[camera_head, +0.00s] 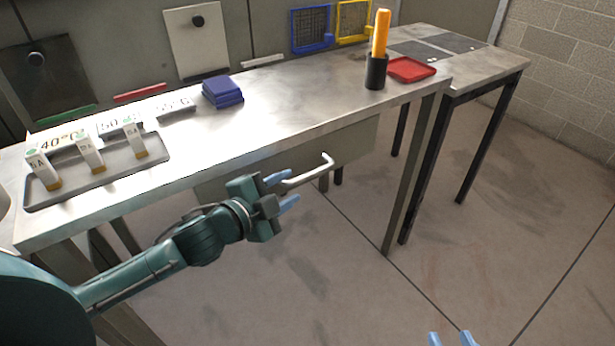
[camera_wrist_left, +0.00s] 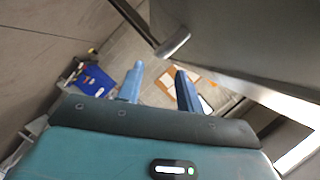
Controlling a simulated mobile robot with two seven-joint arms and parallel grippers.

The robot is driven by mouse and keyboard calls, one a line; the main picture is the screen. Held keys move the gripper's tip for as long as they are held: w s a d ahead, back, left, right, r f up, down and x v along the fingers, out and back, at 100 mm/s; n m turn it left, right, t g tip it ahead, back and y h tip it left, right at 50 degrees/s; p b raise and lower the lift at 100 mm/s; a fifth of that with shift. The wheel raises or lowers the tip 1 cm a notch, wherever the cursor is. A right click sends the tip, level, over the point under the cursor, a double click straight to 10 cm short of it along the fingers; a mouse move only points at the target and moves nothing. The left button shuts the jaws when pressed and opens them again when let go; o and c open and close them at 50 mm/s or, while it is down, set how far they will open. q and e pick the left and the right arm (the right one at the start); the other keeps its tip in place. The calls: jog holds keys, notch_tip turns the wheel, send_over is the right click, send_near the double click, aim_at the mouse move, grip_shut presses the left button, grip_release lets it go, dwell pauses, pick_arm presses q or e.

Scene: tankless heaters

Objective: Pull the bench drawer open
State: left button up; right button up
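The bench drawer (camera_head: 348,146) is a grey front under the worktop, with a pale bar handle (camera_head: 312,178) standing out from it. My left gripper (camera_head: 282,191) is in front of the drawer at the handle's left end, its blue fingers apart. In the left wrist view, the handle end (camera_wrist_left: 174,43) shows beside the grey drawer front (camera_wrist_left: 240,40), beyond the spread fingertips (camera_wrist_left: 158,70); I see no grip on it. Of my right gripper (camera_head: 450,339), only two separated blue fingertips show at the bottom edge.
The metal bench (camera_head: 290,95) carries a grey tray (camera_head: 105,177) with small labelled boxes, blue blocks (camera_head: 222,92), a black cup (camera_head: 376,72) with an orange item, and a red tray (camera_head: 411,69). Bench legs stand right of the handle. The floor in front is clear.

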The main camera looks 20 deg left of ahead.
aim_at(305, 178)
pick_arm(q)
jog(key=x, duration=0.7)
jog(key=shift+w+f+b, duration=0.1)
jog(key=shift+w+b, duration=0.05)
jog(key=shift+b, duration=0.25)
jog(key=shift+c, duration=0.3)
grip_shut()
